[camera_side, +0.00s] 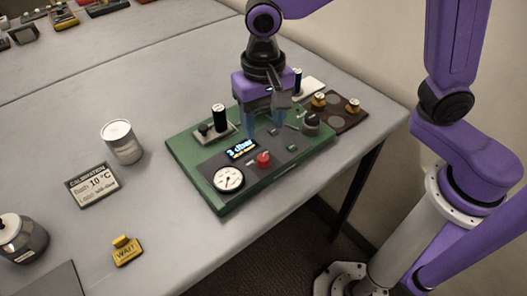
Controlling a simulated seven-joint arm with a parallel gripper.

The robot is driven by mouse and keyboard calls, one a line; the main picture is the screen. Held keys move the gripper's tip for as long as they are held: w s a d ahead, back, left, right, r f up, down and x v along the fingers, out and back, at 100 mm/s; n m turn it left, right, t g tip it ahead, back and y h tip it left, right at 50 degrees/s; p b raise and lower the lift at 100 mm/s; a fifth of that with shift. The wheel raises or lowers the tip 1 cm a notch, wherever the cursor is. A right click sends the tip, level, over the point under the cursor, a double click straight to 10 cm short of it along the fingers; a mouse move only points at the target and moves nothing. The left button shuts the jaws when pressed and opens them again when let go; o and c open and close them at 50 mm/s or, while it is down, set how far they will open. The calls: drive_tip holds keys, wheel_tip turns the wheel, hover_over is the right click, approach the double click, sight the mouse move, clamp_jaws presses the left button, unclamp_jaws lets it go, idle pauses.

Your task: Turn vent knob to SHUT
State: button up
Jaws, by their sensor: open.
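A green panel (206,201) lies on the grey table and carries the controls. A red knob (263,159) stands near its front middle, beside a lit blue display (241,149) and a round white dial gauge (228,179). A dark grey knob (311,121) stands at the panel's right end. I cannot read which knob is the vent knob or any SHUT mark. My gripper (263,134) points down over the back middle of the panel, open, with its blue fingers apart. The fingers hide part of the panel. Whether they touch anything is unclear.
A black-handled part (219,118) stands upright at the panel's back left. A brown tray (350,123) with small knobbed weights is at the right.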

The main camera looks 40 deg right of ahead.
sight(264, 158)
wheel_tip(264, 158, down, 10)
drive_tip(key=shift+r, duration=0.15)
idle(0.3)
clamp_jaws()
